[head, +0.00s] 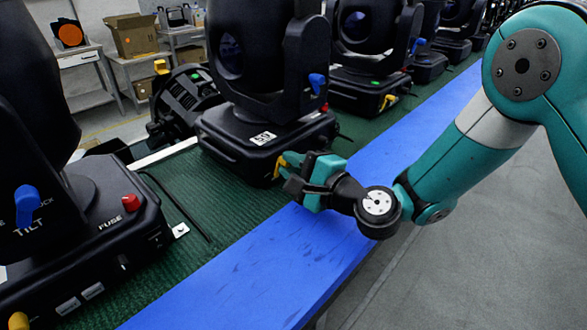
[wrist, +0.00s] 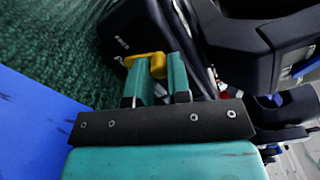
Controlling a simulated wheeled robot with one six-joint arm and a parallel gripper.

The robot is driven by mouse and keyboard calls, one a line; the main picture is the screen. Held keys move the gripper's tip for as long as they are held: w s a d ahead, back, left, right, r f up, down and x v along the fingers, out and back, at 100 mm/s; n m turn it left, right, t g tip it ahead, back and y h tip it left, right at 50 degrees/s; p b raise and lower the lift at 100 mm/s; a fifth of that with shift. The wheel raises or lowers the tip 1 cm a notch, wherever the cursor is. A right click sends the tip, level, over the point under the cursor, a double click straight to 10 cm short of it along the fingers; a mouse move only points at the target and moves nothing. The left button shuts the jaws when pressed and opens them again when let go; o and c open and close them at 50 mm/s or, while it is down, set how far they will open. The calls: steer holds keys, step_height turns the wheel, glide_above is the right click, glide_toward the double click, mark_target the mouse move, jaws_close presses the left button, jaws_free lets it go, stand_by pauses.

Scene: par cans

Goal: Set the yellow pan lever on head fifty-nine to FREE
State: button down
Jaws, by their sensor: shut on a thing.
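Head fifty-nine (head: 262,138) is a black moving-head light with a white "59" label, standing on the green mat. Its yellow pan lever (head: 279,166) sticks out low on the base corner facing my arm. My gripper (head: 300,178) is at that corner, its teal fingers at the lever. In the wrist view the yellow lever (wrist: 157,65) lies between the tips of my gripper (wrist: 160,76), which is shut on it. The fingers hide part of the lever, and I cannot read its setting.
Another black head (head: 80,225) with a blue tilt lever stands at the near left. More heads (head: 375,80) line the mat (head: 190,190) toward the back. A blue strip (head: 260,265) edges the bench. Grey floor (head: 480,230) lies open at the right.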

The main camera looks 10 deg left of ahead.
steer(key=n+b, duration=0.1)
steer(key=s+n+b, duration=0.1)
steer(key=n+b, duration=0.2)
steer(key=n, duration=0.1)
steer(key=shift+s+a+b, duration=0.2)
steer(key=shift+a+b, duration=0.1)
steer(key=shift+a, duration=0.1)
steer(key=n+b, duration=0.2)
steer(key=n, duration=0.1)
steer(key=s+n+b, duration=0.1)
steer(key=n+b, duration=0.1)
steer(key=shift+a+f, duration=0.15)
steer(key=shift+a, duration=0.15)
steer(key=shift+n, duration=0.3)
steer(key=shift+s, duration=0.1)
steer(key=c, duration=1.1)
jaws_free()
steer(key=shift+o, duration=0.2)
steer(key=shift+d, duration=0.1)
